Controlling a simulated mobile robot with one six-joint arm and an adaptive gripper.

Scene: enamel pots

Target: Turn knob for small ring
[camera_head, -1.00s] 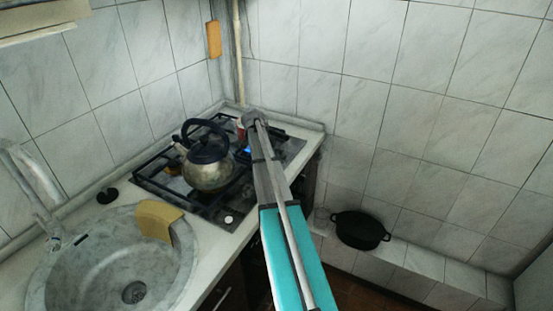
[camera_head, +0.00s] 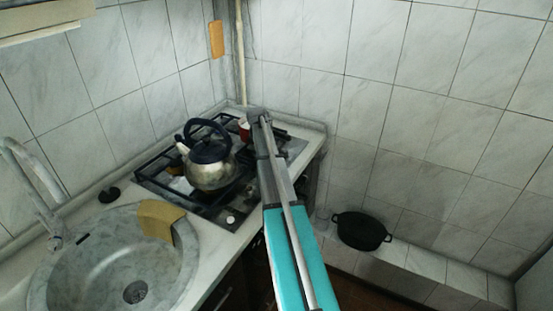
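The gas stove (camera_head: 222,213) is set in the counter in the middle of the view. One pale round knob (camera_head: 231,218) shows at its near edge, left of my arm. Other knobs are hidden behind my arm or too small to make out. I cannot tell which ring this knob serves. My arm, grey with a teal cover, runs from the bottom up across the right part of the stove. My gripper and its fingers do not show.
A metal kettle (camera_head: 208,172) with a black handle stands on the stove grate. A red object (camera_head: 244,128) stands behind it. Left is a round sink (camera_head: 75,262) with a yellow cloth (camera_head: 158,219) on its rim. A black pot (camera_head: 360,230) sits on a tiled ledge at right.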

